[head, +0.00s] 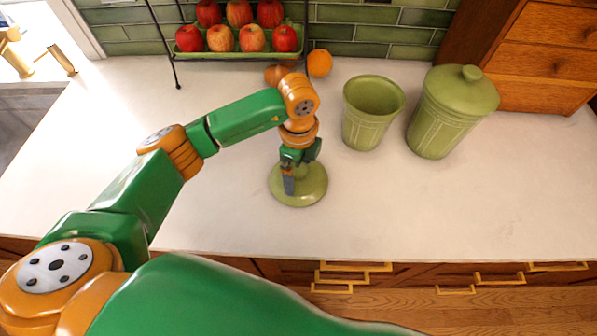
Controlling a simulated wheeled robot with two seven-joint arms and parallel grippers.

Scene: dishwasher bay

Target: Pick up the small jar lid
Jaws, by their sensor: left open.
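The small jar lid (312,190) is a round, olive-green disc lying on the white counter near its middle. My left gripper (297,170) points down at the lid from above, with its fingers open. One finger shows in front of the lid's middle and the gripper hides the far part of the lid. I cannot tell whether the fingers touch it. The small green jar (371,128) stands upright and open, to the right of the lid and farther back. My right gripper is not in view.
A large lidded green jar (452,115) stands right of the small jar. Behind are an orange (319,63), an onion-like item (276,74) and a rack of apples (236,40). A wooden drawer cabinet (545,60) is back right. The front counter is clear.

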